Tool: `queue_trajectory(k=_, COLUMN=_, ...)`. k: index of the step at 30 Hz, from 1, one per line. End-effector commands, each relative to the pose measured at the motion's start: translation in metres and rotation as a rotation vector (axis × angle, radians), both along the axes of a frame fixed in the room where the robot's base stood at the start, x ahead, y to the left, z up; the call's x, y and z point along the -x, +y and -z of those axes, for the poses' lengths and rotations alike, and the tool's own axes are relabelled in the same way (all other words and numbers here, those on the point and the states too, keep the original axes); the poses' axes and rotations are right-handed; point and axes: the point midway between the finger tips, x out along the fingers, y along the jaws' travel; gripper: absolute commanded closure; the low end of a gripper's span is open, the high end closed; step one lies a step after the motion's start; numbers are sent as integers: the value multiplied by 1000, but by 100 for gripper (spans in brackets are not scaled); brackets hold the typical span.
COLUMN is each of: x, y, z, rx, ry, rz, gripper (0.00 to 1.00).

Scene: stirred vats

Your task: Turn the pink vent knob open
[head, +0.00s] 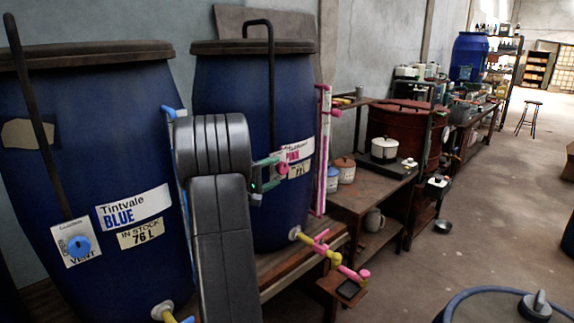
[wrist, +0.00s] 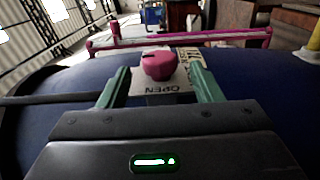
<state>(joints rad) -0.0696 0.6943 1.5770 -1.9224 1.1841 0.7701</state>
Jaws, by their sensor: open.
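The pink vent knob (wrist: 158,65) sits on a pale plate (wrist: 152,100) on the pink-labelled blue vat (head: 230,100). The word OPEN shows upside down on the plate, below the knob in the wrist view. A small dark mark is on the knob's far side there. My gripper (wrist: 160,75) is open, with one green finger on each side of the knob and a visible gap to each. In the head view the knob (head: 283,169) shows at the tips of my gripper (head: 277,172). My arm hides part of that vat.
The Tintvale BLUE vat (head: 90,190) with its own blue knob (head: 79,246) stands left of my arm. A pink sight tube (head: 322,150) and pink-yellow tap pipe (head: 325,252) are close on the right. A bench (head: 375,190) with pots is beyond.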

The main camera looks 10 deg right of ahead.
Motion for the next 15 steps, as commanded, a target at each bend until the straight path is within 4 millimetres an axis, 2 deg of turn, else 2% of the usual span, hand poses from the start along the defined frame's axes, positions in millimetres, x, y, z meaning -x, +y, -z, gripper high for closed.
queue_trajectory(k=1, x=-6, y=-12, z=-2, rx=0, ry=0, rz=6, gripper=41)
queue_trajectory(k=6, x=-22, y=-37, z=-2, rx=-1, ry=1, rz=3, gripper=41)
queue_trajectory(k=15, x=-36, y=-55, z=0, rx=-1, ry=0, rz=1, gripper=41)
